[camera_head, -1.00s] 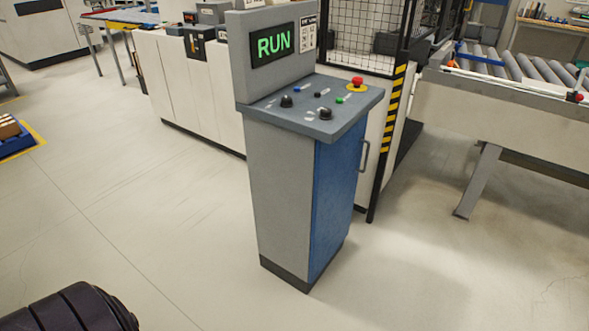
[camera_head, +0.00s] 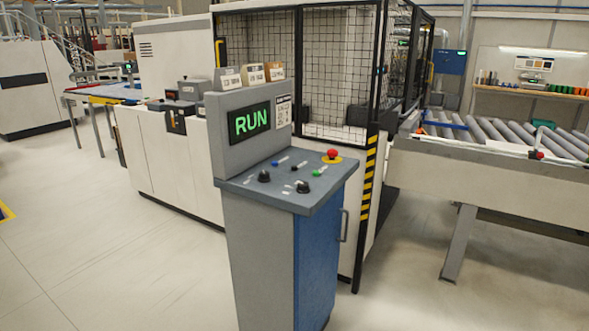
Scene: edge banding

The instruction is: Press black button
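The control console (camera_head: 262,262) stands in the middle of the view, a grey and blue cabinet with a sloping grey panel (camera_head: 249,189). A small black button (camera_head: 295,168) sits on the panel between a blue button (camera_head: 275,163) and a green button (camera_head: 316,172). Two larger black knobs, a left one (camera_head: 264,176) and a right one (camera_head: 303,187), are nearer the panel's front. A red mushroom button (camera_head: 332,154) on a yellow base is at the back right. The screen (camera_head: 249,122) reads RUN in green. Neither gripper is in view.
A caged machine (camera_head: 172,70) with black mesh stands behind the console. A striped yellow and black post (camera_head: 368,180) rises just right of it. A roller conveyor (camera_head: 490,131) is at the right. Open floor (camera_head: 120,275) lies to the left and front.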

